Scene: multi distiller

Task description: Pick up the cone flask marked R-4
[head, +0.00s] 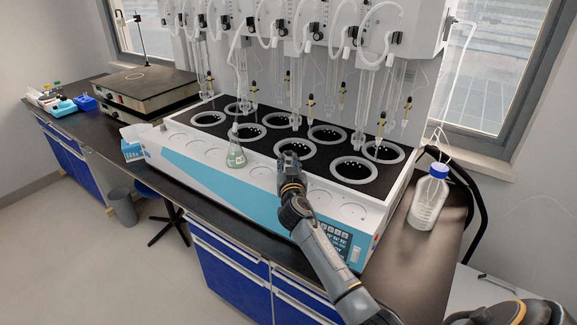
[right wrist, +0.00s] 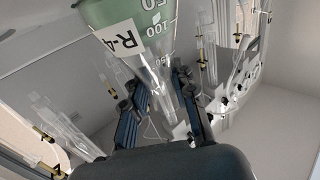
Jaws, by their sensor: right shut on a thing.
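My right gripper (head: 290,158) is above the white front ledge of the distiller (head: 225,185). In the right wrist view its two fingers (right wrist: 157,92) are on either side of the glass neck of the cone flask marked R-4 (right wrist: 135,28), shut on it. This flask holds green liquid and carries a white R-4 label. In the head view I cannot make it out at the gripper. A cone flask with pale green liquid (head: 236,156) shows upright left of the gripper; its mark is too small to read. My left gripper is not in view.
Ringed heating wells (head: 354,170) lie behind the gripper, with glass tubes (head: 297,95) hanging over them. A blue-capped bottle (head: 428,198) stands on the bench at right. A hotplate-like box (head: 145,90) and small blue racks (head: 62,107) are at the far left.

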